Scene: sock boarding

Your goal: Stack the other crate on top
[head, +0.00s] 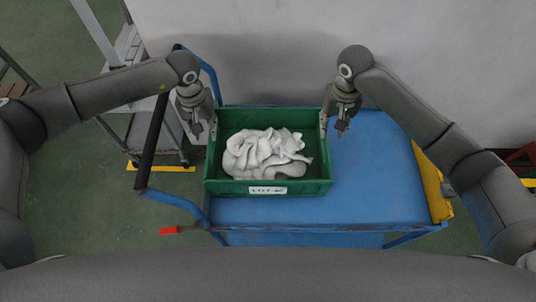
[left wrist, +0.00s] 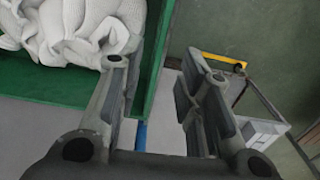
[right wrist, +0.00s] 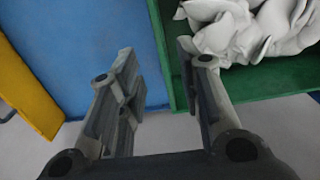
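A green crate (head: 215,187) full of white crumpled socks (head: 265,152) sits on the left part of the blue cart top. It has a white label on its front. My left gripper (head: 205,131) is at the crate's left wall, fingers pointing down and apart. In the left wrist view the wall (left wrist: 153,60) lies between the open fingers (left wrist: 160,85). My right gripper (head: 332,127) is at the right wall, also open. In the right wrist view the wall (right wrist: 164,50) lies between its fingers (right wrist: 158,75). Neither is closed on the wall. No second crate is distinguishable.
The blue cart top (head: 375,175) is clear to the right of the crate, with a yellow edge piece (head: 432,182) at its right end. A dark handle bar (head: 152,140) stands at its left. A grey shelf cart (head: 140,125) is behind left, and a pale wall (head: 270,65) is behind.

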